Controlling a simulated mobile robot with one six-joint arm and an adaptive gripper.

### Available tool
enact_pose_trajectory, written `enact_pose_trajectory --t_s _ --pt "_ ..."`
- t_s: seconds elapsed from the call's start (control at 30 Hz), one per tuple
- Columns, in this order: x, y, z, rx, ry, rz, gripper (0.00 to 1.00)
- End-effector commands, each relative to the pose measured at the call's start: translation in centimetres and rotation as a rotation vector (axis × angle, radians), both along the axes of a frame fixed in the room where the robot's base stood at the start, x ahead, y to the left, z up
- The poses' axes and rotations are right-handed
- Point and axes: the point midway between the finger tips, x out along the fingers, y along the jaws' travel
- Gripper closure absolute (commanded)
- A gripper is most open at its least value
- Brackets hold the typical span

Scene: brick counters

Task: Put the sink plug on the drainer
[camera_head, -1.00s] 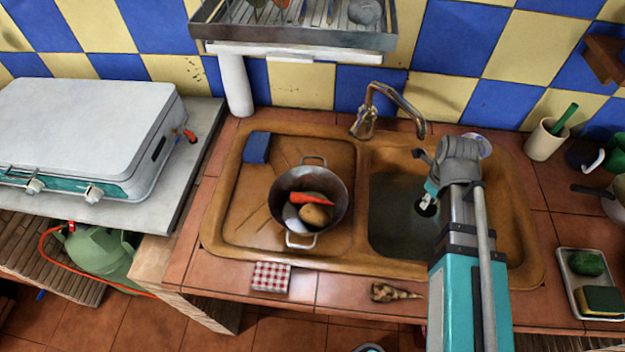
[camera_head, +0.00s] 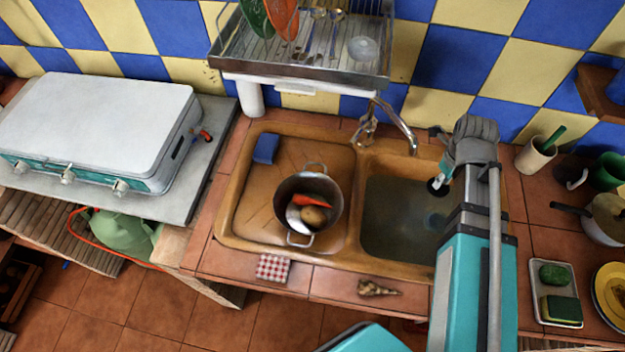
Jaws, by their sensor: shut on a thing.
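My gripper (camera_head: 441,180) is shut on the sink plug (camera_head: 435,187), a small dark round piece with a light part beside it. It is held above the right-hand sink basin (camera_head: 385,235). The ribbed drainer (camera_head: 245,205) is the brown left half of the sink unit. A metal pot (camera_head: 322,232) with a carrot and other vegetables stands on it, and a blue sponge-like block (camera_head: 265,148) lies at its back left corner. My arm covers the right side of the basin.
The tap (camera_head: 395,120) rises behind the basin, close to my gripper. A metal dish rack (camera_head: 300,75) hangs on the wall above. A checked box (camera_head: 273,268) and a brown root-like piece (camera_head: 377,288) lie on the front edge. Bare drainer shows left of the pot.

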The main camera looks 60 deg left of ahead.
Motion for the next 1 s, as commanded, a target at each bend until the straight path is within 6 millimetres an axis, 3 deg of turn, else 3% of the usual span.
enact_pose_trajectory --t_s 0.03,0.43,0.63,1.0 --pt "0.0 0.0 1.7 0.000 0.000 0.000 1.00" --pt "-0.1 0.1 7.4 0.000 0.000 0.001 1.00" --pt "-0.1 0.1 8.4 0.000 0.000 0.002 1.00" --pt "-0.2 0.2 8.4 0.000 0.000 0.004 1.00"
